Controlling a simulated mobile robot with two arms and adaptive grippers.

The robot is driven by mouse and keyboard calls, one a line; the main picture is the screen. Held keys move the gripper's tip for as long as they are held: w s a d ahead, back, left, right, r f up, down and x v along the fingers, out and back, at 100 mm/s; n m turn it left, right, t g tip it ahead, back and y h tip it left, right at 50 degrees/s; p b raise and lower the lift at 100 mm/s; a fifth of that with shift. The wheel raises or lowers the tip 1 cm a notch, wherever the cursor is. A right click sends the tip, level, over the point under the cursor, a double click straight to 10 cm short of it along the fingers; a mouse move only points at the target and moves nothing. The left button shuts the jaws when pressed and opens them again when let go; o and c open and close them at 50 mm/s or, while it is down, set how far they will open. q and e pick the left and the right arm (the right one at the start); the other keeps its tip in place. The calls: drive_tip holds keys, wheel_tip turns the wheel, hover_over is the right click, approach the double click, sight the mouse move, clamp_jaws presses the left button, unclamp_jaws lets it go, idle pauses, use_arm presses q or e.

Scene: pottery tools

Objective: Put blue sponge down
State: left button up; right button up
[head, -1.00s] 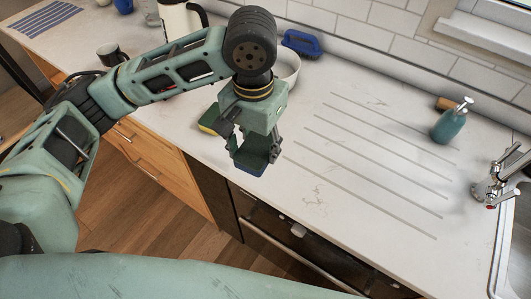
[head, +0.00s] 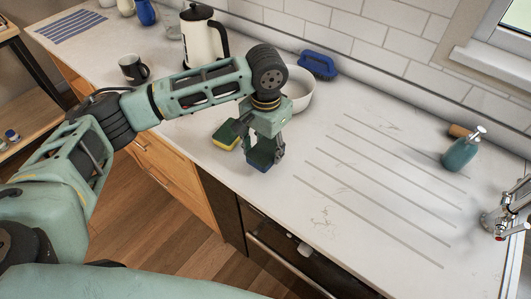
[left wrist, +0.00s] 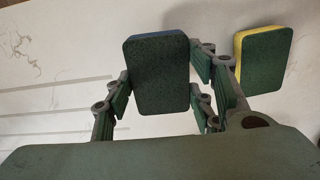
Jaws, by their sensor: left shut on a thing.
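My left gripper (head: 264,150) is shut on the blue sponge (head: 259,161), low over the light worktop near its front edge. In the left wrist view the blue sponge (left wrist: 158,72) shows its dark green face between the fingers, with a thin blue edge at the top. Whether it touches the worktop is hard to tell. A yellow and green sponge (head: 227,136) lies just left of the gripper, and it also shows in the left wrist view (left wrist: 262,60). My right gripper is not in view.
A kettle-like white press (head: 203,38) and a dark mug (head: 133,69) stand left. A teal soap bottle (head: 461,152) and tap (head: 510,212) are right. The grooved worktop between is clear.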

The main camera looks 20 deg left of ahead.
sight(266, 150)
use_arm(q)
wheel_tip(266, 150, down, 3)
drive_tip(key=shift+f+p, duration=0.1)
drive_tip(key=shift+p, duration=0.25)
drive_tip(key=shift+f, duration=0.15)
drive_tip(key=o, duration=0.7)
drive_tip(key=shift+c, duration=0.2)
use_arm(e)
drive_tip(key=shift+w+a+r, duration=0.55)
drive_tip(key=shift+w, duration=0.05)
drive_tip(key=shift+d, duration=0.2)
use_arm(q)
drive_tip(key=shift+r, duration=0.25)
wheel_tip(266, 150, up, 11)
drive_tip(key=shift+f+b, duration=0.2)
drive_tip(key=shift+b, duration=0.95)
drive_tip(key=shift+r, duration=0.6)
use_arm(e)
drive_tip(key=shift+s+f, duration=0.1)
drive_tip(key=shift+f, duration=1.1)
